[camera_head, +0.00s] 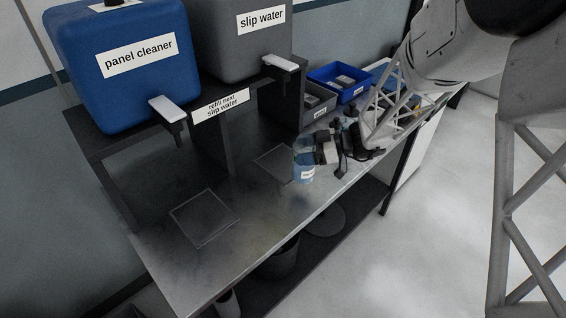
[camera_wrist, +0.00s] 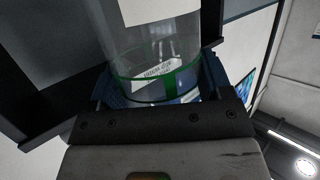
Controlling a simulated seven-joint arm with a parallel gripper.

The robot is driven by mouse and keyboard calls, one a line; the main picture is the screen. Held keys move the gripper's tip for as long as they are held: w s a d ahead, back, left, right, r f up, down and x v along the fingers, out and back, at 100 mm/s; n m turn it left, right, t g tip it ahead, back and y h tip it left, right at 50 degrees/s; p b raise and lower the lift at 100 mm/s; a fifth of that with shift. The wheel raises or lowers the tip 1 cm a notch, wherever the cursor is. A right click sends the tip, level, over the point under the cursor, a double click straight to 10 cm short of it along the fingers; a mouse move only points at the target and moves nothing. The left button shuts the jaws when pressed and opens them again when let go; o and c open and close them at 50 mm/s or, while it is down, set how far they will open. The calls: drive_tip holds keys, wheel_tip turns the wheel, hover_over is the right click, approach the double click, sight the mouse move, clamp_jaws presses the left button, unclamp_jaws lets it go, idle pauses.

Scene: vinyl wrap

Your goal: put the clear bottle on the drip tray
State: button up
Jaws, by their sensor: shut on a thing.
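The clear bottle (camera_head: 303,172) is upright near the bench's front edge, with a white label low on its side. In the wrist view the clear bottle (camera_wrist: 150,45) is see-through, with a green band and a white label. My gripper (camera_head: 312,152) is shut around the bottle from the right. I cannot tell whether the bottle's base touches the bench. Two flat square drip trays lie on the bench: one (camera_head: 204,218) below the panel cleaner tap, one (camera_head: 268,170) below the slip water tap, just left of the bottle and partly hidden by it.
A blue panel cleaner tank (camera_head: 120,85) and a grey slip water tank (camera_head: 240,45) stand on a dark raised shelf with a "refill next slip water" sign (camera_head: 220,105). The bench front (camera_head: 250,245) is clear.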

drive_tip(key=shift+s+a+n+g, duration=0.4)
drive_tip(key=shift+s+a+g, duration=0.1)
drive_tip(key=shift+s+a, duration=0.85)
drive_tip(key=shift+d+f, duration=0.1)
drive_tip(key=w+a+f, duration=0.1)
drive_tip(key=w+a, duration=0.2)
drive_tip(key=w, duration=1.1)
drive_tip(key=shift+w+a+f, duration=0.15)
drive_tip(key=shift+w+a, duration=0.15)
drive_tip(key=shift+a, duration=0.05)
drive_tip(key=shift+w, duration=0.15)
drive_tip(key=shift+w+a+f, duration=0.1)
drive_tip(key=shift+w+f, duration=0.05)
drive_tip(key=shift+f, duration=0.75)
drive_tip(key=shift+w+f, duration=0.15)
drive_tip(key=shift+f, duration=0.75)
drive_tip(key=shift+f, duration=0.15)
drive_tip(key=o, duration=1.1)
